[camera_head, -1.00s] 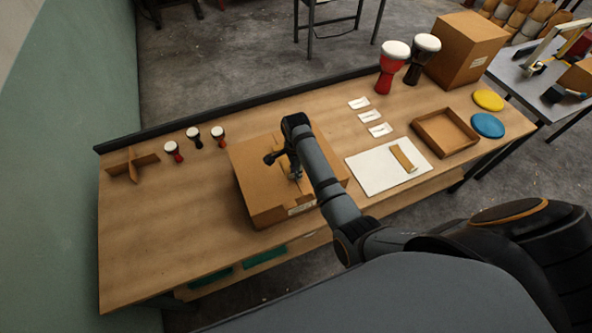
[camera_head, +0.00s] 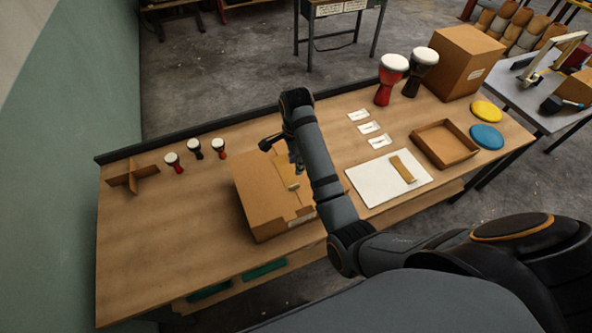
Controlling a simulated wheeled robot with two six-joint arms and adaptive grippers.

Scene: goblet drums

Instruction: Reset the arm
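My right arm reaches from the lower right over the workbench. Its gripper (camera_head: 295,163) hangs above the far part of a closed cardboard box (camera_head: 262,205), partly hidden by my own arm. The fingers are small and dark, and I cannot tell whether they are open or shut. I see nothing clearly held. The box top shows flap seams and a lighter tan strip (camera_head: 290,184). My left gripper is not in view.
Small goblet drums (camera_head: 196,149) and a cardboard divider (camera_head: 133,176) stand at left. White cards (camera_head: 369,127), a white board (camera_head: 373,184), an open tray (camera_head: 462,150), discs (camera_head: 486,137), larger drums (camera_head: 391,78) and a tall carton (camera_head: 464,62) are at right. The front-left bench is clear.

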